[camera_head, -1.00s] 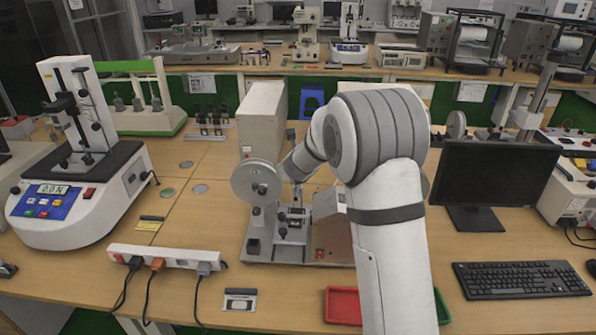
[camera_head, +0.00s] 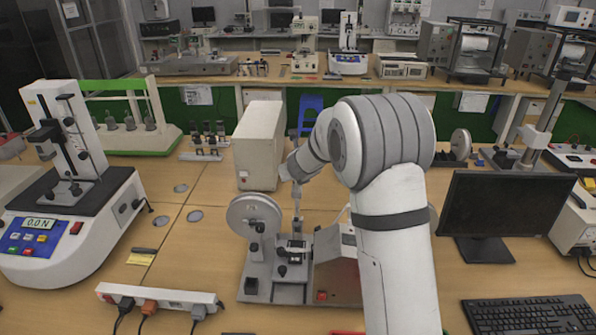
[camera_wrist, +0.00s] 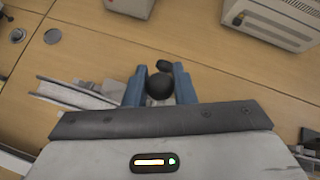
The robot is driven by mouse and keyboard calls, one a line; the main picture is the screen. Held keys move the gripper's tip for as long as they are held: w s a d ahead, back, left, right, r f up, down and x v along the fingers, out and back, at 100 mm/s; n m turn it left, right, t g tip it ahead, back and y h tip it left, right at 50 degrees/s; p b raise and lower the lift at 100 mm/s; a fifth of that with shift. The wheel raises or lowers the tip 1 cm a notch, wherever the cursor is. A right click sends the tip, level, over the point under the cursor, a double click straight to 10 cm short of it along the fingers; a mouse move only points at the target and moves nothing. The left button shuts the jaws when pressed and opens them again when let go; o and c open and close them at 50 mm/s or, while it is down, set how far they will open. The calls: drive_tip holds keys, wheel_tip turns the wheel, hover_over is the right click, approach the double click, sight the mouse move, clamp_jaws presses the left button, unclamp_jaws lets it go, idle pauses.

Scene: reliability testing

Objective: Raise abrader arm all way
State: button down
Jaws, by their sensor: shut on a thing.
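The abrader (camera_head: 270,292) stands on the wooden bench in the head view, a grey base with a large round wheel (camera_head: 254,219) at its left. My arm reaches over it from the right. A thin upright piece shows between my wrist and the machine; I cannot tell how much is the abrader arm. In the wrist view, the two blue fingers of my gripper (camera_wrist: 159,88) are on either side of a dark round knob (camera_wrist: 159,86), closed on it. A second small black end (camera_wrist: 164,66) shows just beyond. The abrader arm's angle is mostly hidden.
A beige box (camera_head: 259,146) stands behind the abrader. A monitor (camera_head: 505,208) and keyboard (camera_head: 530,315) are at right. A power strip (camera_head: 160,298) lies at front left, and a force tester (camera_head: 75,215) stands at far left. Bench between tester and abrader is mostly clear.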

drive_tip(key=shift+w+r, duration=0.15)
drive_tip(key=shift+r, duration=0.15)
drive_tip(key=c, duration=1.6)
unclamp_jaws()
drive_tip(key=shift+w, duration=0.1)
drive_tip(key=o, duration=0.3)
drive_tip(key=shift+w+f, duration=0.1)
drive_tip(key=shift+f, duration=0.1)
drive_tip(key=shift+o, duration=0.3)
drive_tip(key=shift+s, duration=0.2)
drive_tip(key=p+v, duration=0.1)
drive_tip(key=v, duration=0.6)
drive_tip(key=shift+s+r, duration=0.3)
